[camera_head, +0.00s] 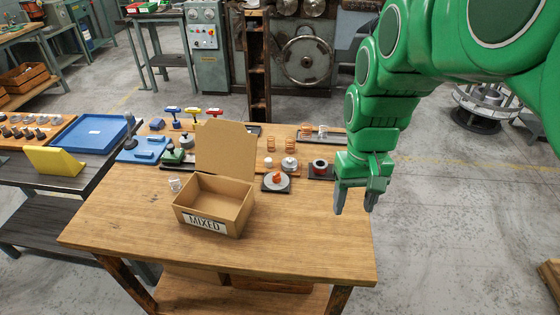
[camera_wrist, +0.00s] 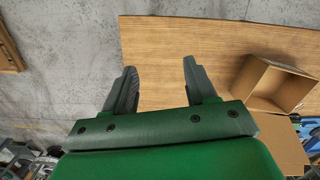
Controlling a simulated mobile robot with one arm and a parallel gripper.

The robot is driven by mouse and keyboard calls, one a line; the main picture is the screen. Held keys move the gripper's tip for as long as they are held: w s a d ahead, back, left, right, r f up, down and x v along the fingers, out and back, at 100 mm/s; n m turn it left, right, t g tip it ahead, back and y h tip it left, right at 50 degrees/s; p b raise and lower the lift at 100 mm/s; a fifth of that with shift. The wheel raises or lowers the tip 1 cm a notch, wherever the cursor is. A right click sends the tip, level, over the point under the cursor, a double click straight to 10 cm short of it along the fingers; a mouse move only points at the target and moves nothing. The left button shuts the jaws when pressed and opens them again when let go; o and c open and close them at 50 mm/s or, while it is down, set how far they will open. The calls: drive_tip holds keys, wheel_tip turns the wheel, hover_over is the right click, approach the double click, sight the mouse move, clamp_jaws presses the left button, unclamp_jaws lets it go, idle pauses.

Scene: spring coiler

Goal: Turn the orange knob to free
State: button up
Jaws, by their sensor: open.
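The orange knob (camera_head: 277,177) sits on a round grey dial with a dark square base (camera_head: 266,188), on the wooden table right of the cardboard box. Its pointing direction is too small to tell. My gripper (camera_head: 355,201) is open and empty, to the right of the knob, above the table's right edge, fingers pointing down. In the wrist view my gripper (camera_wrist: 156,80) shows two spread fingers with nothing between them. The knob does not show in the wrist view.
An open cardboard box (camera_head: 245,210) marked MIXED stands left of the knob. A dark block with a round red-centred part (camera_head: 320,166) lies between knob and gripper. Spools and small parts stand behind. The table's front (camera_head: 300,245) is clear.

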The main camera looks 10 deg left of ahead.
drive_tip(key=w+a+f+n, duration=0.25)
drive_tip(key=w+a, duration=0.45)
drive_tip(key=w, duration=0.6)
drive_tip(key=n, duration=0.1)
hover_over(277, 173)
drive_tip(key=d, duration=0.1)
drive_tip(key=shift+t, duration=0.4)
drive_tip(key=f, duration=0.8)
drive_tip(key=shift+s+f, duration=0.3)
drive_tip(key=shift+f, duration=0.1)
drive_tip(key=shift+w+a+f, duration=0.3)
drive_tip(key=shift+w+f, duration=0.1)
drive_tip(key=shift+f, duration=0.1)
drive_tip(key=shift+s+a+f, duration=0.1)
drive_tip(key=shift+f, duration=1.8)
drive_tip(key=shift+s+a+f, duration=0.1)
drive_tip(key=shift+f, duration=1.75)
drive_tip(key=shift+w, duration=0.1)
drive_tip(key=c, duration=1)
